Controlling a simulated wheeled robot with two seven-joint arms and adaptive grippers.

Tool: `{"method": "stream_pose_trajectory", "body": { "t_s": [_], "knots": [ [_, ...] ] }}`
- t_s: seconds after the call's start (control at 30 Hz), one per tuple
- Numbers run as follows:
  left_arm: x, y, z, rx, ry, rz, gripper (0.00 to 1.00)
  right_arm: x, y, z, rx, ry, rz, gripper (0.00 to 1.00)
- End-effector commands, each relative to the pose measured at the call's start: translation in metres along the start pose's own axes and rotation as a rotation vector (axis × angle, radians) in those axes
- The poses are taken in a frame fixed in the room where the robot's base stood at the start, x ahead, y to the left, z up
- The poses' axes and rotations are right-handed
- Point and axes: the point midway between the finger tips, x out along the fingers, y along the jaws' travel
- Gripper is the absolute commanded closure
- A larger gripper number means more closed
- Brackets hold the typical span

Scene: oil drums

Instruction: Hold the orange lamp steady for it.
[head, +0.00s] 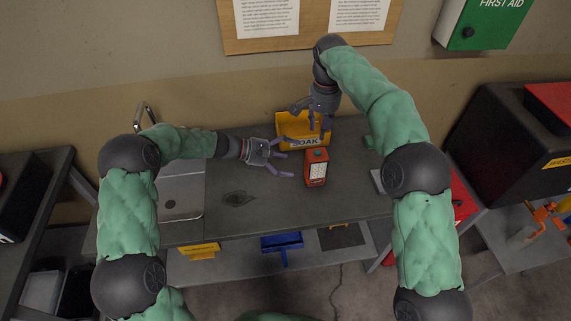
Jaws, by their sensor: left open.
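The orange lamp (316,169) stands upright on the dark grey bench top, with a pale panel on its front and a dark greenish top. My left gripper (287,158) is open just left of the lamp, its fingers pointing right towards it. No grip on the lamp is visible. My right gripper (309,124) points down behind the lamp, over the yellow bin marked "SOAK" (286,126). Its fingers look spread, with nothing visible between them.
A metal sink (180,190) lies left on the bench (265,215). A dark stain (237,199) marks the top. Yellow (199,250) and blue (281,241) bins sit below the front edge. A green first aid box (483,24) hangs on the wall.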

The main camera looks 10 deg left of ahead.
Motion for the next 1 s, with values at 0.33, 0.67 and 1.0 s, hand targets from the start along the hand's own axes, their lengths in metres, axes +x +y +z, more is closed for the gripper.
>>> {"method": "stream_pose_trajectory", "body": {
  "t_s": [0.33, 0.67, 1.0],
  "knots": [
    [0.013, -0.002, -0.048, -0.288, -0.008, 0.052, 0.00, 0.000, 0.000, 0.000, 0.000, 0.000, 0.000, 0.61],
    [0.061, -0.001, -0.048, -0.287, -0.007, 0.049, 0.00, 0.000, 0.000, 0.000, 0.000, 0.000, 0.000, 0.61],
    [0.106, 0.002, -0.048, -0.284, -0.007, 0.051, 0.00, 0.000, 0.000, 0.000, 0.000, 0.000, 0.000, 0.61]
  ]
}}
